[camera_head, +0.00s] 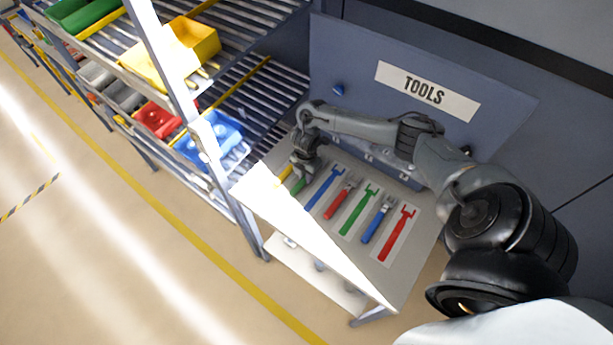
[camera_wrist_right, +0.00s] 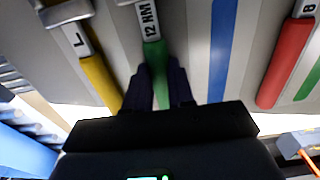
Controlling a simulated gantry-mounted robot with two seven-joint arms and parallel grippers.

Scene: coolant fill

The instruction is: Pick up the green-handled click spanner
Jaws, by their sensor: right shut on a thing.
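The green-handled click spanner (camera_wrist_right: 152,24) shows in the right wrist view, its metal shaft marked "12 NM". Its green handle (camera_wrist_right: 161,96) runs between the two dark fingers of my right gripper (camera_wrist_right: 160,88), which is shut on it. In the head view my right gripper (camera_head: 304,168) is at the left end of the tool row. A little of the green handle (camera_head: 298,187) shows below it; the rest is hidden by the gripper. I cannot tell whether the spanner touches the board. My left gripper is not in view.
A yellow-handled tool (camera_wrist_right: 98,82) lies just left of the spanner. A blue tool outline (camera_head: 323,188), a red-handled spanner (camera_head: 337,204) and a blue-handled one (camera_head: 374,226) are to the right. A shelf rack with a blue bin (camera_head: 208,139) stands at left; the TOOLS panel (camera_head: 340,60) rises behind.

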